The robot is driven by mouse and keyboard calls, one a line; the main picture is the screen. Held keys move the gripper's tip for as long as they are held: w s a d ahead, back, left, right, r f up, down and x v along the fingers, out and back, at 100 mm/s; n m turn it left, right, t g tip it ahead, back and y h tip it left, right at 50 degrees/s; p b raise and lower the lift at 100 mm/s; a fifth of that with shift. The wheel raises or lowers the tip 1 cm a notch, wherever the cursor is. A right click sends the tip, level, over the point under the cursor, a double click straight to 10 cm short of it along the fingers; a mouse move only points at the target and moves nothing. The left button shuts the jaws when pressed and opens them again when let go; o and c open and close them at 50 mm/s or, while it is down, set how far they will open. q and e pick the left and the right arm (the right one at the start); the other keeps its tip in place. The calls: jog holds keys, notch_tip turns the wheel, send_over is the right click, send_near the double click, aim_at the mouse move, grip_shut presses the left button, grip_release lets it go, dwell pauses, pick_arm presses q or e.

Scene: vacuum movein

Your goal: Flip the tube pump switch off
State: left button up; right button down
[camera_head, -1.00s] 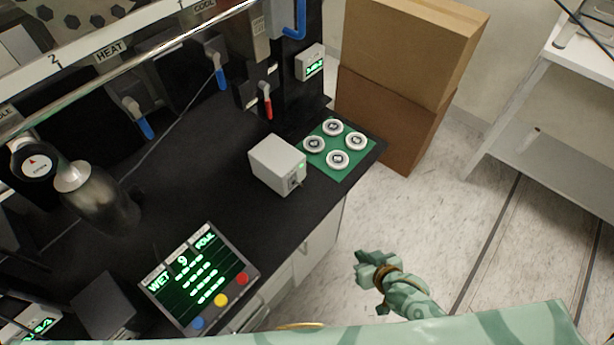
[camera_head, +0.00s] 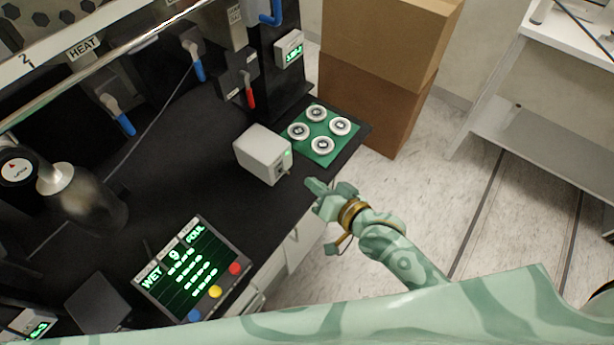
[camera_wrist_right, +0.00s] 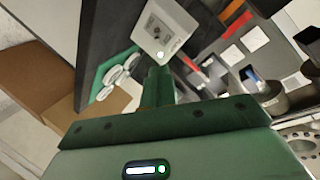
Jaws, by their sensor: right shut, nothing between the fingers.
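A light grey box (camera_head: 262,152), which I take to be the tube pump, stands on the black bench top. Its right-hand face carries a small green light and a dark switch panel (camera_head: 280,168); the switch position is too small to tell. In the right wrist view the box (camera_wrist_right: 175,22) lies just beyond the fingertips, with its grey panel (camera_wrist_right: 157,28) facing me. My right gripper (camera_head: 311,184) is shut and empty, a short way to the lower right of the box, seemingly not touching it. Its green fingers also show in the wrist view (camera_wrist_right: 158,72). My left gripper is out of view.
A green mat (camera_head: 322,157) with several white round pieces lies behind the box. A display panel (camera_head: 187,268) with coloured buttons sits front left. A red-handled valve (camera_head: 250,97) stands behind. Brown cartons (camera_head: 375,105) stand beyond the bench.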

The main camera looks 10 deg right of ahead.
aim_at(285, 172)
jog(key=b+x, duration=0.2)
jog(key=x, duration=0.6)
jog(key=shift+w+a+f, duration=0.15)
jog(key=shift+w+a, duration=0.05)
jog(key=shift+w, duration=0.15)
jog(key=shift+s+d+f+b, duration=0.15)
jog(key=shift+f+b, duration=0.25)
jog(key=shift+b, duration=0.1)
jog(key=shift+s+d+f+t+y+b, duration=0.15)
jog(key=shift+f+t+y+b, duration=0.35)
jog(key=shift+t+y+b, duration=0.55)
jog(key=shift+f+m+b, duration=0.1)
jog(key=shift+m+b, duration=0.2)
jog(key=shift+b, duration=0.4)
jog(key=shift+f, duration=0.1)
jog(key=shift+s, duration=0.1)
